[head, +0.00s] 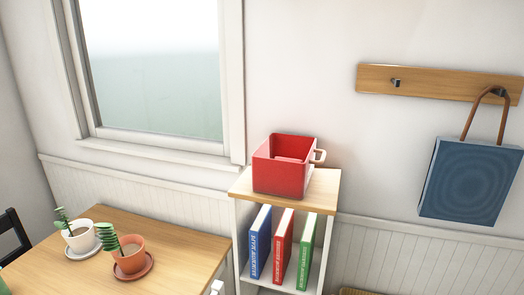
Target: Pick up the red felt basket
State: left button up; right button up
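The red felt basket (280,178) stands upright on the wooden top of a small shelf unit, near the middle of the head view. It is box-shaped, open at the top, and a pale loop handle shows on its right side. Its inside looks empty as far as I can see. Neither of my grippers can be made out in the head view.
The shelf unit (323,190) holds several upright books below. On the left, a wooden table (184,246) bears two potted plants on saucers. A blue bag (468,181) hangs from a wall rack (435,82) at right. A window is behind the table.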

aim_at(270, 175)
jog(key=k+l, duration=0.15)
jog(key=l, duration=0.25)
jog(key=k+l, duration=0.15)
jog(key=l, duration=0.25)
jog(key=k+l, duration=0.15)
jog(key=l, duration=0.2)
jog(key=k+l+z, duration=0.1)
jog(key=l, duration=0.3)
jog(key=k, duration=0.1)
